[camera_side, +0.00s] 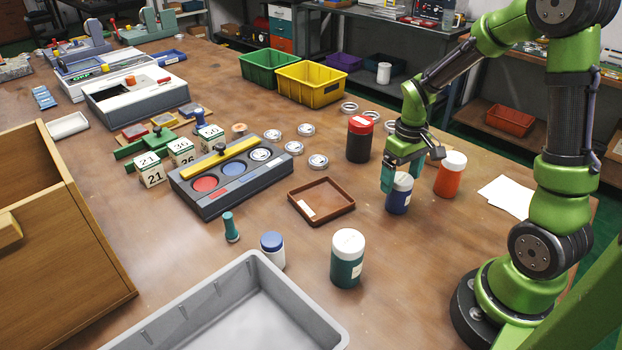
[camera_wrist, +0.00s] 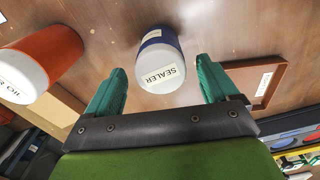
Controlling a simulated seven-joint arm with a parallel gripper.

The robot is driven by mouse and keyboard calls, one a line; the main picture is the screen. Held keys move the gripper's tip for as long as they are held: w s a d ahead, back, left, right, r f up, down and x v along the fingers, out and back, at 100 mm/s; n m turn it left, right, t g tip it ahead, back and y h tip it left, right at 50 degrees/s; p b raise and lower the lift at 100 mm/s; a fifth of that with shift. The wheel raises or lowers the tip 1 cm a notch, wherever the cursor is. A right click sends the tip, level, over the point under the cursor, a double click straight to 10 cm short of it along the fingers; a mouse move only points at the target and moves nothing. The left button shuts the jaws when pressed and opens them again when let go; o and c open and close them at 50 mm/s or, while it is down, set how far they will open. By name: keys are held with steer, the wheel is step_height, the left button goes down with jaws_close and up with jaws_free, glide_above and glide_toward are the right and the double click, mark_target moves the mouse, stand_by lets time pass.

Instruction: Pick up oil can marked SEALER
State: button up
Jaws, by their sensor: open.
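The SEALER can is a blue can with a white lid; it stands upright on the table in the side view (camera_side: 399,194). In the wrist view the SEALER can (camera_wrist: 160,62) shows its lid with the word SEALER readable. My gripper (camera_side: 404,172) is open, with teal fingers, right by the can's top in the side view. In the wrist view my gripper (camera_wrist: 160,80) has one finger on each side of the can's lid, with visible gaps. I cannot tell how far down the fingers reach.
An orange can (camera_side: 449,175) with a white lid stands close right of the SEALER can. A black can with a red lid (camera_side: 360,140) stands behind left. A brown tray (camera_side: 321,201) lies to the left. A green can (camera_side: 347,259) stands nearer the front, by a grey bin (camera_side: 150,333).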

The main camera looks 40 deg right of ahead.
mark_target(400, 190)
steer(key=f, duration=0.4)
steer(key=shift+s+a+f, duration=0.1)
steer(key=shift+s+f, duration=0.05)
steer(key=shift+s, duration=0.1)
steer(key=shift+c, duration=0.4)
steer(key=c, duration=1.2)
